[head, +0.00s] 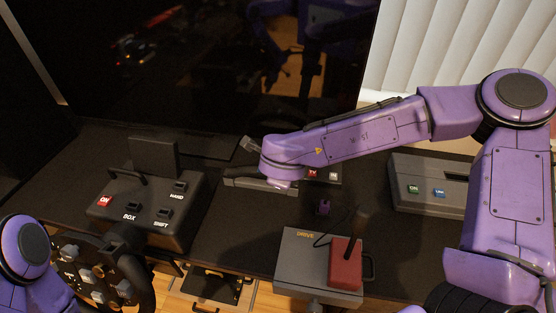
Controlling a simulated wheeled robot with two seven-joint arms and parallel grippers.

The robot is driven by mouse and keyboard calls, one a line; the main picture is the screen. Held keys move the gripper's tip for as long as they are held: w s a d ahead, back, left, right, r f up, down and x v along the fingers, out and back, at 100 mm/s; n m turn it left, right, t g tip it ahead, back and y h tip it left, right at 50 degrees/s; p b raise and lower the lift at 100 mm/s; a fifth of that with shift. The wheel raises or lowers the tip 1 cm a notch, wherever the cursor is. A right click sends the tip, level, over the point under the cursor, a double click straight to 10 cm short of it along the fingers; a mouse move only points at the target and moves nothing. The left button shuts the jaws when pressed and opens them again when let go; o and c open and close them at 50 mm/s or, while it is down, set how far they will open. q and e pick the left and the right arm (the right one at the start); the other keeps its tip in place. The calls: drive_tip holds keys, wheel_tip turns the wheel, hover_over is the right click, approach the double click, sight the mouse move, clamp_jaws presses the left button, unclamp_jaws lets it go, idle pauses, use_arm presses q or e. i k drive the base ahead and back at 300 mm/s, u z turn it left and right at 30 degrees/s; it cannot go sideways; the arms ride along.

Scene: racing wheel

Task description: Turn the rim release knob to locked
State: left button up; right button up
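The dark racing wheel (136,270) is at the lower left, cut by the frame edge, with several small grey and blue controls on its face. Behind it stands a dark wheel base box (182,213) labelled ON, BOX, SHIFT and HAND. I cannot make out the rim release knob or its setting.
A grey DRIVE box (292,262) with a red block (344,264) stands at front centre. A grey panel (405,178) with green and blue buttons is at the right, partly behind my arm. A large dark screen (200,70) stands behind. Some desk between the boxes is clear.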

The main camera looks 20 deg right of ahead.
sight(70, 253)
drive_tip(key=k, duration=1)
